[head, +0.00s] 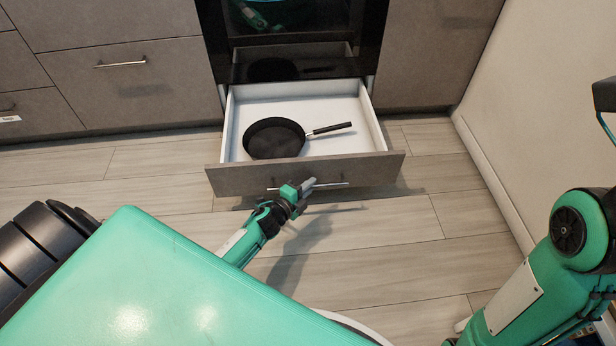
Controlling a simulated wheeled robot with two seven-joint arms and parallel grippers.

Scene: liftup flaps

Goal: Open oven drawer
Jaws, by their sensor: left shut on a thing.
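The oven drawer (305,173) is pulled out below the oven, with a grey-brown front and white inside. Its thin metal bar handle (332,185) runs along the front. My left gripper (305,186) is shut on the handle at about the middle of the drawer front. A black frying pan (274,138) lies in the drawer, its handle pointing right. My right arm shows at the right edge, and its gripper is not in view.
The black oven (300,45) stands above the drawer. Closed cabinet drawers (130,80) are to the left and a cabinet panel (435,55) to the right. A pale wall (545,90) bounds the right side. The wood floor (390,260) in front is clear.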

